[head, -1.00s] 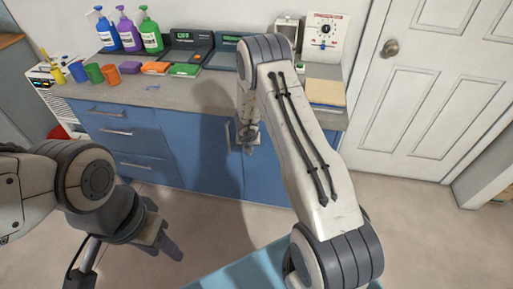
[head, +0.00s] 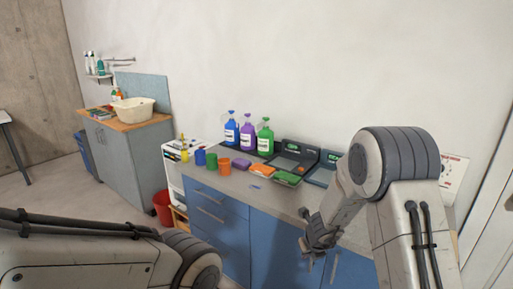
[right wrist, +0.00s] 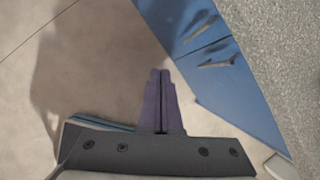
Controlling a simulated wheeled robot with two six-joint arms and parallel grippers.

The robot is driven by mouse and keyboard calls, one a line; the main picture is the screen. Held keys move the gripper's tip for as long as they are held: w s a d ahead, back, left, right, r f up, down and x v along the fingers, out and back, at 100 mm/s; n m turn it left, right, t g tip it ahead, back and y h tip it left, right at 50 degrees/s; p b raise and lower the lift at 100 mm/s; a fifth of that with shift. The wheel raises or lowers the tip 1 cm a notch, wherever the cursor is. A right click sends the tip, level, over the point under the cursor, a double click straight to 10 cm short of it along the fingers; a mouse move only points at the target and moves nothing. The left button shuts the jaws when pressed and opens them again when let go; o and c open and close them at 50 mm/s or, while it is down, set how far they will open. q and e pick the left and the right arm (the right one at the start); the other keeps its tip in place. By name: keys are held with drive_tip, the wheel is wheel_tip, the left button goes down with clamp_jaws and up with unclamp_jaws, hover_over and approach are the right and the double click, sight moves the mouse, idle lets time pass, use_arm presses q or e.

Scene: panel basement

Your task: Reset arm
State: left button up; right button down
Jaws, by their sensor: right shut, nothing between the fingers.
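My right arm fills the right side of the head view, its elbow raised and its forearm reaching down in front of the blue counter (head: 222,212). My right gripper (head: 308,262) hangs low by the counter's front edge. In the right wrist view its two dark fingers (right wrist: 160,76) lie together, shut and empty, over bare floor beside the blue cabinet front (right wrist: 222,75). My left arm crosses the lower left of the head view. Its gripper is outside the picture.
A red bucket (head: 162,207) stands on the floor. A wooden-topped cabinet (head: 131,158) holds a cream basin (head: 133,110).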

drive_tip(key=s+a+r+n+g+y, duration=0.1)
drive_tip(key=s+a+r+n+y, duration=0.1)
drive_tip(key=s+a+r+n, duration=0.55)
drive_tip(key=s+a+r+n+g+y, duration=0.15)
drive_tip(key=s+a+r+n, duration=0.25)
drive_tip(key=s+a+n, duration=0.6)
drive_tip(key=s+d+r+n+g+h, duration=0.1)
drive_tip(key=s+d+n, duration=0.1)
drive_tip(key=s+n, duration=0.6)
drive_tip(key=s+d+r+n+g+h, duration=0.1)
drive_tip(key=s+d+r+n+h, duration=0.1)
drive_tip(key=s+n, duration=0.7)
drive_tip(key=d+n, duration=0.1)
drive_tip(key=n, duration=0.5)
drive_tip(key=shift+r+g, duration=0.2)
drive_tip(key=shift+g, duration=0.15)
drive_tip(key=c, duration=1.5)
unclamp_jaws()
drive_tip(key=shift+w, duration=0.1)
drive_tip(key=shift+c, duration=0.2)
